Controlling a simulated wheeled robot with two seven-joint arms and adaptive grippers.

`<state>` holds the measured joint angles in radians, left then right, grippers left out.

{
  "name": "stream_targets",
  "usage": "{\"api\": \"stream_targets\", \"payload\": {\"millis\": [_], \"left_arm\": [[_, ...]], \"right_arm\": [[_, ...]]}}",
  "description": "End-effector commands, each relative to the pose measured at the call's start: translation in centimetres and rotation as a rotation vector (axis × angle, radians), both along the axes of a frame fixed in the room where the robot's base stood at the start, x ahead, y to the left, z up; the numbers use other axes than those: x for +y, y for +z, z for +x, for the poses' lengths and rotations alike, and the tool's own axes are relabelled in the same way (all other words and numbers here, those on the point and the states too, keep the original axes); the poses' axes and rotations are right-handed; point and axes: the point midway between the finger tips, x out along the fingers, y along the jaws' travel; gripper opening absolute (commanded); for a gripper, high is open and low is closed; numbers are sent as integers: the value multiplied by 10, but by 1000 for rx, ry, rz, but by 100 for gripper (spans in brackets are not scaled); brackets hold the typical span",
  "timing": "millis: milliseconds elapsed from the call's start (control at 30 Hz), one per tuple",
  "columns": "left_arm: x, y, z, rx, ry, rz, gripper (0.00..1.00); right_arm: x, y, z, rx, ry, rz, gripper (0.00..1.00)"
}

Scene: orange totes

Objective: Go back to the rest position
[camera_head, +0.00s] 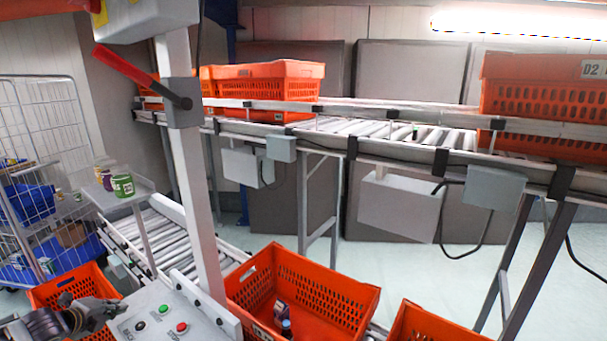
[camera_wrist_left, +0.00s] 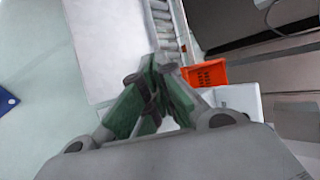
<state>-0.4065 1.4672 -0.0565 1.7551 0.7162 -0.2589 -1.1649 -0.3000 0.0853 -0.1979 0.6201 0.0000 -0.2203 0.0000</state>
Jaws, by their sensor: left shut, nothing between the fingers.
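My left gripper (camera_head: 95,312) shows at the lower left in the head view, over the edge of an orange tote (camera_head: 70,287) and beside the control box. In the left wrist view the green-padded fingers of my left gripper (camera_wrist_left: 158,75) are closed together with nothing between them. My right gripper is in neither view.
A control panel (camera_head: 160,318) with buttons stands beside the gripper, under a grey post (camera_head: 200,190). An orange tote (camera_head: 345,290) holds a few small items. Several cans (camera_head: 122,186) stand on a small shelf. A roller conveyor (camera_head: 400,130) carries orange totes behind. A wire cage (camera_head: 45,130) stands left.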

Motion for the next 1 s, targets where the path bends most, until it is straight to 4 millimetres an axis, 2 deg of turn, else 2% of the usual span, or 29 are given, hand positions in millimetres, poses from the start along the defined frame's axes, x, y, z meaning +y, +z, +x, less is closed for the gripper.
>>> {"api": "stream_targets", "payload": {"millis": [33,200,500,767,1000], "left_arm": [[11,-11,-3,0,40,-24,0],[44,-45,-17,5,160,-93,0],[87,-117,-54,27,368,-217,0],[108,-187,-96,56,542,-319,0],[110,-257,-142,95,696,-410,0]], "right_arm": [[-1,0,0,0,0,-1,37],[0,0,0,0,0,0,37],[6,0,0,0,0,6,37],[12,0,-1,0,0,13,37],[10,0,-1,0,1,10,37]]}}
